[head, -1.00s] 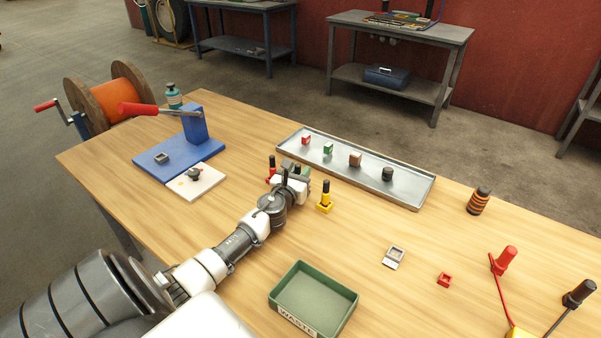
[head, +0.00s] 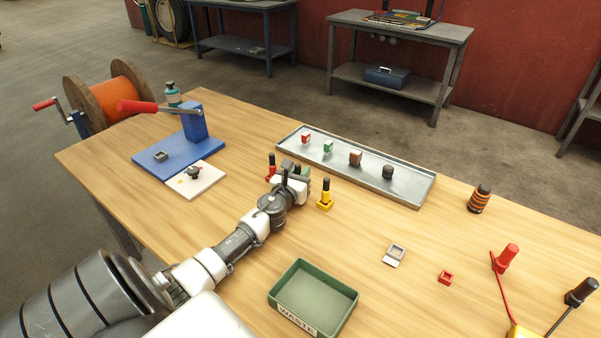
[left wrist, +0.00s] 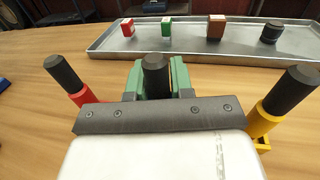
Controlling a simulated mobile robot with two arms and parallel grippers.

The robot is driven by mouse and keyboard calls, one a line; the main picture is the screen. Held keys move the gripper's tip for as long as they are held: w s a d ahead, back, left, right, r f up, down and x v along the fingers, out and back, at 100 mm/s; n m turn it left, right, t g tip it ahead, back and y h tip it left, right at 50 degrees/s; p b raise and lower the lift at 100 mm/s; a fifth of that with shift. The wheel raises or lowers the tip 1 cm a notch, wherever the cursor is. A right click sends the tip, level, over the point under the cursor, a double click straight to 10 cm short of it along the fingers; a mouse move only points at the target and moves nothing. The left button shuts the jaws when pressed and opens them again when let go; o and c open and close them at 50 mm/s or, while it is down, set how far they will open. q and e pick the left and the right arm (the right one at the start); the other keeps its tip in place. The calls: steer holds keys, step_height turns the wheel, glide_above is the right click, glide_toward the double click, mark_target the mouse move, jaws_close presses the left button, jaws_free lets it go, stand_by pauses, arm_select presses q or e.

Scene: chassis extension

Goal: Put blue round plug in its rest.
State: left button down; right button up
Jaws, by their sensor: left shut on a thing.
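My left gripper (head: 300,170) is low over the wooden table, between a red plug (head: 271,168) and a yellow plug (head: 325,200), both upright with black handles. In the left wrist view, greenish jaws (left wrist: 160,80) are shut around an upright black handle (left wrist: 155,72). The lower part of this held plug is hidden, so I cannot tell its colour or whether it touches the table or a rest. The red plug (left wrist: 72,82) and yellow plug (left wrist: 285,100) stand on either side there. No blue round plug can be made out. My right gripper is out of view.
A metal tray (head: 410,189) with small blocks lies behind the gripper. A blue lever press (head: 150,152) and white plate (head: 205,183) stand left. A green waste bin (head: 345,310) is in front. Small grey (head: 395,256) and red (head: 445,278) sockets lie right.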

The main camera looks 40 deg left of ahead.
arm_select(q)
steer(key=shift+f, duration=0.15)
steer(key=c, duration=0.9)
jaws_free()
steer(key=v, duration=1)
steer(key=shift+s+d, duration=0.1)
steer(key=shift+s, duration=0.3)
steer(key=shift+r, duration=0.25)
